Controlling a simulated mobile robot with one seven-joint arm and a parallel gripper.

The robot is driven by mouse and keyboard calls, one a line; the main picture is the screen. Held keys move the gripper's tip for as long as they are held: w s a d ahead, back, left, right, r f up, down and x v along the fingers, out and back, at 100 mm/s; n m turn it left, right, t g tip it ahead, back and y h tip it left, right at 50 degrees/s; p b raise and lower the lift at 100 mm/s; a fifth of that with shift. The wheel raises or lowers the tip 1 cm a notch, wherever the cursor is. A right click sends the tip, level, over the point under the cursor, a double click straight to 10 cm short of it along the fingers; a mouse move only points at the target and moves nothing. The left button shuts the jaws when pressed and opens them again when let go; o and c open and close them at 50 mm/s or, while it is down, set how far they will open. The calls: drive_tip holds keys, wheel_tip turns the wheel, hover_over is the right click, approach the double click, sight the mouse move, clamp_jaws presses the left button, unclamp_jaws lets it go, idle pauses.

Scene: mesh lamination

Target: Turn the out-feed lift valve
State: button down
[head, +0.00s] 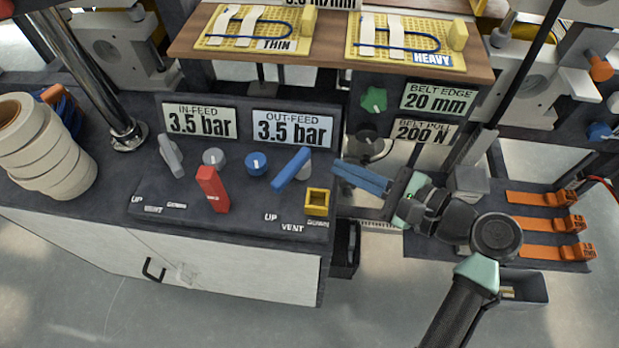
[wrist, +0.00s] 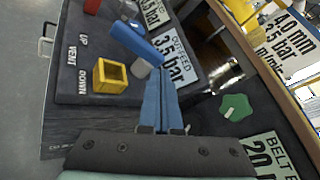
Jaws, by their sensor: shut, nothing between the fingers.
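The blue lever (head: 291,168) of the out-feed valve stands on the right part of the dark panel, behind the UP, VENT and DOWN words. It lies slanted, one end toward lower left and the other toward upper right, on a grey hub. The lever also shows ahead of the fingers in the wrist view (wrist: 135,42), with the hub (wrist: 142,69) below it. My gripper (head: 336,169) is just right of the lever, its blue fingers shut and empty. In the wrist view the fingertips (wrist: 153,70) appear close to the hub; whether they touch is unclear.
A yellow open box-shaped guard (head: 317,202) stands in front of the lever. A red lever (head: 212,188), a blue knob (head: 256,163) and a grey lever (head: 171,155) are to the left. The OUT-FEED 3.5 bar display (head: 292,129) stands behind. A green knob (head: 374,100) is behind my gripper.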

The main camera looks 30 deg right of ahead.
sight(290, 177)
drive_tip(key=s+f+m+t+y, duration=0.25)
drive_tip(key=s+m, duration=0.35)
drive_tip(key=s, duration=0.4)
drive_tip(key=shift+g, duration=0.25)
drive_tip(key=x, duration=1.3)
drive_tip(key=shift+w+a+f, duration=0.15)
drive_tip(key=shift+w+f, duration=0.05)
drive_tip(key=shift+w, duration=0.15)
drive_tip(key=shift+r+p, duration=0.1)
drive_tip(key=shift+p, duration=0.2)
